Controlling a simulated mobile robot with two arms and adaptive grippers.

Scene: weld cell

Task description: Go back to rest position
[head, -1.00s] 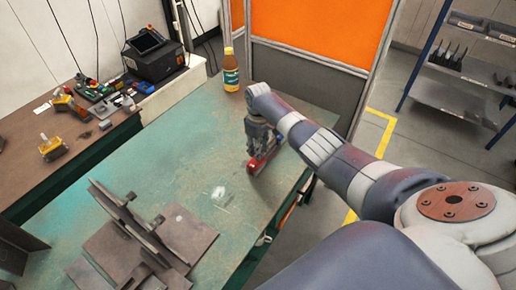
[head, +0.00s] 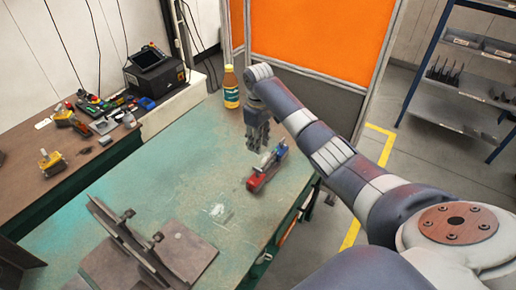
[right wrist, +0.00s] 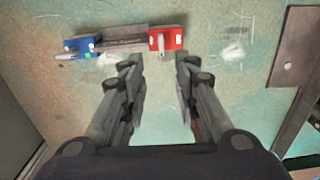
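My right gripper (head: 257,138) is above the green table (head: 180,165), near its right edge. In the right wrist view its fingers (right wrist: 160,75) are apart with nothing between them. A red and blue clamp-like tool with a grey bar (head: 267,167) lies on the table just below and beside the gripper, apart from it. It also shows in the right wrist view (right wrist: 125,40), ahead of the fingertips. My left gripper is not in view.
A bottle with a yellow cap (head: 231,88) stands at the table's far end, close behind my right gripper. Brown metal plates (head: 185,248) stand at the near left. A brown bench (head: 75,160) with tools is at the left, and a shelf rack (head: 455,95) at the right.

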